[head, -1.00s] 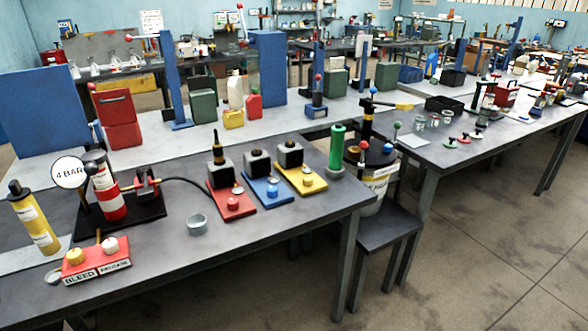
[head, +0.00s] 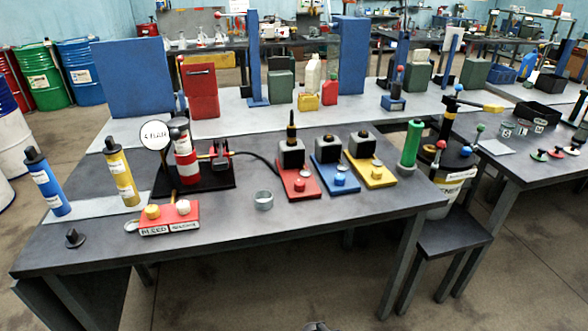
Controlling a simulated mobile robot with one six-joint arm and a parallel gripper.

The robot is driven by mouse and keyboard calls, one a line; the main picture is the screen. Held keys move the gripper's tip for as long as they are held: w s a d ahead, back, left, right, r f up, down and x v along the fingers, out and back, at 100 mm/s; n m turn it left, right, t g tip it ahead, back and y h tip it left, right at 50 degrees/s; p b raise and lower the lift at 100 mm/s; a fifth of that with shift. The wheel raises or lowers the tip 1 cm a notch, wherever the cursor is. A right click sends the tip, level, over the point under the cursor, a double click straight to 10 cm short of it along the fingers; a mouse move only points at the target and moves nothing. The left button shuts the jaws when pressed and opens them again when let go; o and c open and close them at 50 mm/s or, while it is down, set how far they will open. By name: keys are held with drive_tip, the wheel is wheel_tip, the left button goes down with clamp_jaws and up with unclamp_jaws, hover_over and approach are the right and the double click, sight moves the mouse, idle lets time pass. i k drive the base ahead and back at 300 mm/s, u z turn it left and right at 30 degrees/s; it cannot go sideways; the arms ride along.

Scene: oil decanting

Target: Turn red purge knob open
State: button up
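A red knob (head: 298,184) sits on a red plate (head: 306,193) at the middle of the front bench. Behind it on the same plate stands a grey block with a dark upright fitting (head: 291,133). A black hose runs to this plate from the red fitting (head: 220,158) on the black tray. Matching plates stand to its right, one blue with a blue knob (head: 340,179) and one yellow with a yellow knob (head: 376,173). The red knob's exact turn position is too small to tell. My gripper is not recognisable in view.
A red BLEED box (head: 168,228) and a small grey cup (head: 263,200) stand near the front edge. A green cylinder (head: 411,144) stands right of the plates, blue (head: 47,182) and yellow (head: 121,178) cylinders left.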

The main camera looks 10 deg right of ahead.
sight(299, 185)
drive_tip(key=u, duration=0.45)
drive_tip(key=k, duration=0.85)
drive_tip(key=z, duration=0.35)
drive_tip(key=i, duration=0.5)
drive_tip(key=z, duration=0.1)
